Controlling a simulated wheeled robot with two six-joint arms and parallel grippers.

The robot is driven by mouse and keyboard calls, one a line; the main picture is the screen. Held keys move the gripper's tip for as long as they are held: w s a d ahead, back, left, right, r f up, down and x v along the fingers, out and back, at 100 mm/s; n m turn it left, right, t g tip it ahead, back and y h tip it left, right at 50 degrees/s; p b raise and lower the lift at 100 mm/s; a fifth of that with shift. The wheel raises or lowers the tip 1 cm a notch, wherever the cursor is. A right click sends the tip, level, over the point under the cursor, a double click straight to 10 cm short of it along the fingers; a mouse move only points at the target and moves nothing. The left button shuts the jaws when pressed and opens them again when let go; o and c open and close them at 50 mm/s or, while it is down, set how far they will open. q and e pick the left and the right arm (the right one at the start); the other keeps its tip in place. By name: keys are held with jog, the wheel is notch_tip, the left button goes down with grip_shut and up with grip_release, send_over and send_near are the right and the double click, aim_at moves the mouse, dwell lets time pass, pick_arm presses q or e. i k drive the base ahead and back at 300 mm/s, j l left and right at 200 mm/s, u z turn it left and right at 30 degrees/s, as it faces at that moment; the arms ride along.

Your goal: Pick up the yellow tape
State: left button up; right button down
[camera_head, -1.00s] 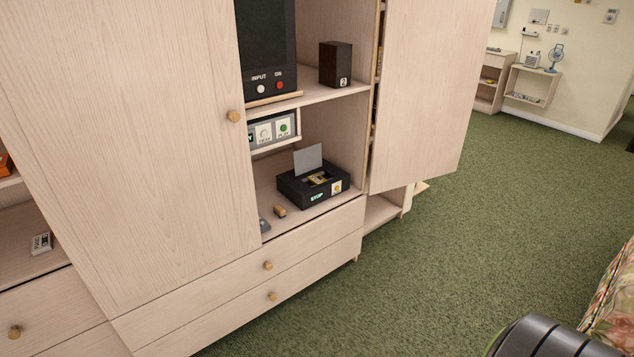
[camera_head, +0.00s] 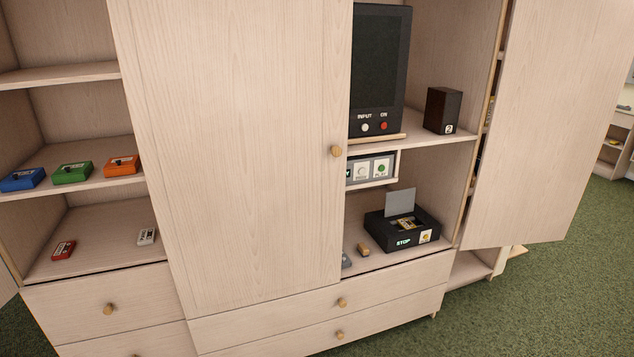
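A yellowish tape (camera_head: 405,224) appears to sit in the open top of a black player (camera_head: 376,229), whose grey lid stands up. The player is on the lower shelf of the cabinet's open right section and shows a green STOP label. The tape is small here, and its lower part is hidden in the player. Neither of my grippers is in view.
A closed door (camera_head: 240,140) covers the cabinet's middle; an open door (camera_head: 545,120) swings out at right. Left shelves hold blue (camera_head: 22,179), green (camera_head: 73,172) and orange (camera_head: 122,165) boxes, a red tape (camera_head: 64,250) and a white tape (camera_head: 146,236). Green carpet (camera_head: 560,300) is clear at right.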

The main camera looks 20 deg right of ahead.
aim_at(405, 223)
jog(key=i+l, duration=0.15)
jog(key=l, duration=0.4)
jog(key=i+l, duration=0.15)
jog(key=l, duration=0.45)
jog(key=i+l, duration=0.2)
jog(key=l, duration=0.35)
jog(key=i+l, duration=0.15)
jog(key=l, duration=0.45)
jog(key=i+l, duration=0.15)
jog(key=l, duration=0.4)
jog(key=i+l+u, duration=0.1)
jog(key=l, duration=0.5)
jog(key=i+l, duration=0.2)
jog(key=l, duration=0.35)
jog(key=i+l, duration=0.15)
jog(key=l, duration=0.45)
